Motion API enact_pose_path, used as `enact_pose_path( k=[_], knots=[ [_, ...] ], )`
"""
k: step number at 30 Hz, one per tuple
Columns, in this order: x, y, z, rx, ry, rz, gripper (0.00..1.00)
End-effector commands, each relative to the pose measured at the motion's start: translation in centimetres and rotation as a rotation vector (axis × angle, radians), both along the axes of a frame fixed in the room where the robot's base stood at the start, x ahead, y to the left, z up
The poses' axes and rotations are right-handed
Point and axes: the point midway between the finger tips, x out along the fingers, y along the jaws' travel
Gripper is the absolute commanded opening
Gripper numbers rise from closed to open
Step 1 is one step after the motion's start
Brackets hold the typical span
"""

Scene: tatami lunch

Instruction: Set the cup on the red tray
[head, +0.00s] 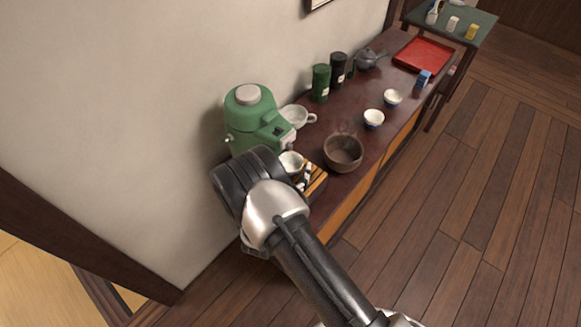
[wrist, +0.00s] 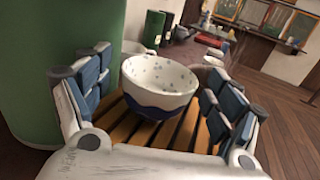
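A white cup (wrist: 158,84) with small grey-blue specks and a dark blue wavy base stands upright on a slatted wooden board (wrist: 185,133) in the wrist view. In the head view the cup (head: 291,161) is partly hidden by my arm, in front of the green machine. My gripper (wrist: 157,78) is open, with its blue-padded fingers on either side of the cup and visible gaps between. In the head view, my arm hides much of the gripper. The red tray (head: 423,54) lies flat and empty at the far end of the dark counter.

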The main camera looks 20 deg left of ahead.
Motion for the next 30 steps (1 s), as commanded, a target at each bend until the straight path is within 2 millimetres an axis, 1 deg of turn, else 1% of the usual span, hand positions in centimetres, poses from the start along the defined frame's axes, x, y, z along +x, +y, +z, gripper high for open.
enact_pose_path(
  k=[1, 2, 22, 30],
  knots=[
    [-0.02, 0.00, -0.01, 0.000, 0.000, 0.000, 0.79],
    [-0.02, 0.00, -0.01, 0.000, 0.000, 0.000, 0.77],
    [-0.04, 0.00, -0.01, 0.000, 0.000, 0.000, 0.33],
    [-0.03, 0.00, 0.38, 0.000, 0.000, 0.000, 0.33]
  ],
)
